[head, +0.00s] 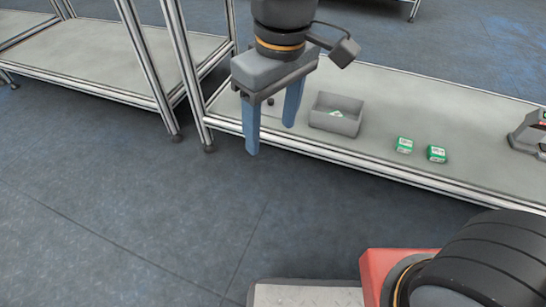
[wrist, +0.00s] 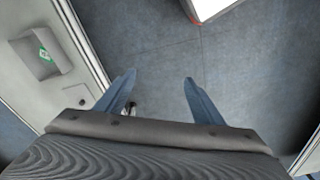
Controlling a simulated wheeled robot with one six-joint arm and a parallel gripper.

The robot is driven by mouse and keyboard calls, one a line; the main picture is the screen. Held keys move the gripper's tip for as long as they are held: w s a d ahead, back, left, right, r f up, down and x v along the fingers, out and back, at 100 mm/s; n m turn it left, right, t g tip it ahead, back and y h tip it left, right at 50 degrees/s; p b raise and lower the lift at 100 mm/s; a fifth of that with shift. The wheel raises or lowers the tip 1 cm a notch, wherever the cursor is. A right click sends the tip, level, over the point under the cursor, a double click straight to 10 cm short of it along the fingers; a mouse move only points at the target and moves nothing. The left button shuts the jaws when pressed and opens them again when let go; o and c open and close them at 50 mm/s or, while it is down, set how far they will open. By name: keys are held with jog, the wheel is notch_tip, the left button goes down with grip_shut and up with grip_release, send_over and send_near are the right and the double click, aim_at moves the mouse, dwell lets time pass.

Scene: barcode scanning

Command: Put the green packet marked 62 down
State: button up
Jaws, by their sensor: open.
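My gripper (head: 270,137) is open and empty, its blue fingers pointing down near the shelf's front edge, left of a grey bin. The wrist view also shows the spread fingers (wrist: 160,79) with only floor between their tips. A green and white packet (head: 337,113) lies inside the grey bin (head: 335,127); the wrist view shows this packet (wrist: 43,54) too. The markings are too small to read, so I cannot tell which is 62.
The grey shelf (head: 400,95) has a metal front rail and a post left of my gripper. A dark grey device (head: 530,132) stands at the shelf's right end. A small dark object (head: 270,101) shows behind my fingers. Another rack (head: 90,60) stands at left. The floor in front is clear.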

jog(key=s+m, duration=0.2)
jog(key=s, duration=0.6)
jog(key=shift+d+m+y, duration=0.3)
jog(key=shift+y, duration=0.1)
jog(key=shift+r, duration=0.25)
jog(key=shift+r+p, duration=0.45)
jog(key=shift+p, duration=0.15)
jog(key=shift+d+r+m+p, duration=0.1)
jog(key=shift+r+m+p, duration=0.2)
jog(key=shift+p, duration=0.05)
